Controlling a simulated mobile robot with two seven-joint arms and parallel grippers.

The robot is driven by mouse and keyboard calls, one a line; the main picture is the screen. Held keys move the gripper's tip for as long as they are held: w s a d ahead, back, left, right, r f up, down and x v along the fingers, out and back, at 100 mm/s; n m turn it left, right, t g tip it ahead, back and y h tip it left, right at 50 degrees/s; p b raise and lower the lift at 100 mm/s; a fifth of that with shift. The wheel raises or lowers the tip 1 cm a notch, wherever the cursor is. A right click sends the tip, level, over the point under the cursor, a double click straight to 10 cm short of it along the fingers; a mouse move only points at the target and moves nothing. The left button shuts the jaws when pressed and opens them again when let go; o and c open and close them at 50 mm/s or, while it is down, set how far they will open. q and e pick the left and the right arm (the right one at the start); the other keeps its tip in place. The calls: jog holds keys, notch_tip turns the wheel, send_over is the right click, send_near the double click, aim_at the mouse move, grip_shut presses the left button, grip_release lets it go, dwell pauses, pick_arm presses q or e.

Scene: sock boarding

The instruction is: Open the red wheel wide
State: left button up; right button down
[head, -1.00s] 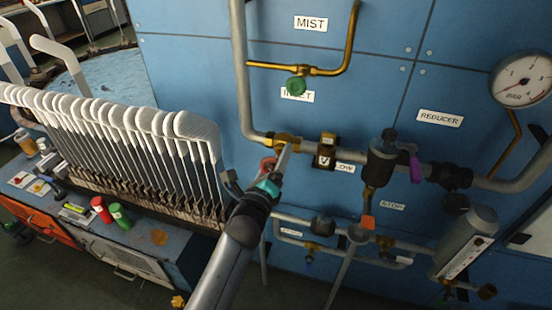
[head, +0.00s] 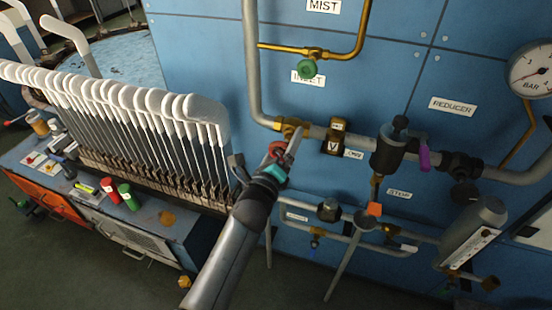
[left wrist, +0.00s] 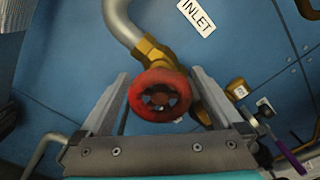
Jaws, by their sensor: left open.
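The red wheel (left wrist: 158,77) is a round spoked handwheel on a brass valve (left wrist: 152,52) in the left wrist view. It sits between the two fingers of my left gripper (left wrist: 160,84), which is open, with a gap on each side of the rim. In the head view the red wheel (head: 276,149) shows only partly beside my left gripper (head: 284,152), whose fingers reach to the brass valve on the grey pipe. My right gripper is in neither view.
The INLET label (left wrist: 196,15) is above the valve. A green wheel (head: 307,69) is on the brass pipe above. A black-and-brass valve (head: 333,138) and the reducer (head: 389,150) are close on the right. White sock boards (head: 150,110) stand in a row at left.

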pick_arm(q)
jog(key=p+v, duration=0.1)
jog(key=v, duration=1.4)
jog(key=w+d+m, duration=0.1)
jog(key=w+m, duration=0.2)
jog(key=w, duration=0.1)
jog(key=w+d+m, duration=0.1)
jog(key=w+m, duration=0.2)
jog(key=w+d+m, duration=0.1)
jog(key=w+m, duration=0.3)
jog(key=shift+w+d+f+p, duration=0.1)
jog(key=shift+w+d+p, duration=0.25)
jog(key=shift+d, duration=0.05)
dwell(0.4)
jog(key=c, duration=1.3)
